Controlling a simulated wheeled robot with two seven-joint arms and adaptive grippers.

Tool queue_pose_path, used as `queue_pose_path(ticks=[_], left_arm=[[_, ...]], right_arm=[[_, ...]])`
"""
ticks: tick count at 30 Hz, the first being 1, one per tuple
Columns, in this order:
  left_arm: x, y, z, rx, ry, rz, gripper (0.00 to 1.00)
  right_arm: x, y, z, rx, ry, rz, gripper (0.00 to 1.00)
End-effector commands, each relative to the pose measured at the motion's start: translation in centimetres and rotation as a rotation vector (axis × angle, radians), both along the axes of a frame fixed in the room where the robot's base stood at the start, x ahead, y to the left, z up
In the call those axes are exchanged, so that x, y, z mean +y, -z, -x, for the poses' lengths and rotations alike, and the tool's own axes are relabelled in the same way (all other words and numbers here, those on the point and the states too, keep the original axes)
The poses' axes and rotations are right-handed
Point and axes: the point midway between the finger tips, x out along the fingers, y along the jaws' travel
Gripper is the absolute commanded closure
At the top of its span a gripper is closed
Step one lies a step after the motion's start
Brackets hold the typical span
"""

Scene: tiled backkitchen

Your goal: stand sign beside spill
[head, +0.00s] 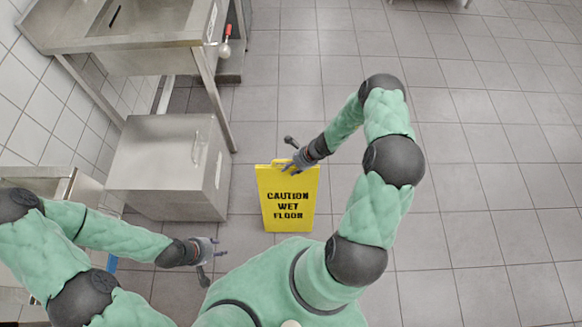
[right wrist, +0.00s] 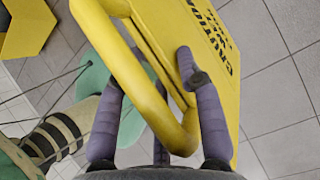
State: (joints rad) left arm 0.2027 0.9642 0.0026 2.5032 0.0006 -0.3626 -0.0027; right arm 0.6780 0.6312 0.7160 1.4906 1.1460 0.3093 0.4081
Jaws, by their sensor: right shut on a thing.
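The yellow caution sign (head: 288,213), lettered "CAUTION WET FLOOR", is in the middle of the head view with its lettered face toward me. My right gripper (head: 294,158) is at its top edge. In the right wrist view the purple fingers of my right gripper (right wrist: 160,105) are around the sign's handle (right wrist: 128,62), with the panel (right wrist: 208,55) beyond. I cannot tell whether the sign's bottom touches the floor. My left gripper (head: 213,258) is open and empty, low and left of the sign. I cannot make out a spill in either view.
A steel box (head: 160,170) stands left of the sign, under a steel sink counter (head: 140,50). A red-handled item (head: 226,38) is at the counter's edge. The grey tiled floor (head: 480,200) is clear on the right. A yellow shape (right wrist: 25,28) shows in the right wrist view.

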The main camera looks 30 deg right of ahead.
Motion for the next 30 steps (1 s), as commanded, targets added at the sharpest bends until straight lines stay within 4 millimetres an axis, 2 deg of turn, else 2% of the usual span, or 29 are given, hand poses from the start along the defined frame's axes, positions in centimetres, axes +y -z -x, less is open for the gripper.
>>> queue_pose_path(ticks=[5,15,29,30], left_arm=[[0.0,0.4,0.0,0.000,0.000,0.000,0.60],[0.0,3.2,0.0,0.000,0.000,0.000,0.60],[0.0,3.5,0.0,-0.001,0.000,0.000,0.60],[0.0,3.5,0.0,-0.001,0.000,0.000,0.60]], right_arm=[[-0.1,0.5,-0.1,-0.002,0.001,0.000,1.00],[0.0,3.9,-0.1,-0.002,0.006,-0.001,1.00],[-0.1,4.3,-0.1,-0.002,0.007,0.000,1.00],[0.0,4.3,0.0,0.000,0.007,0.000,0.55]])
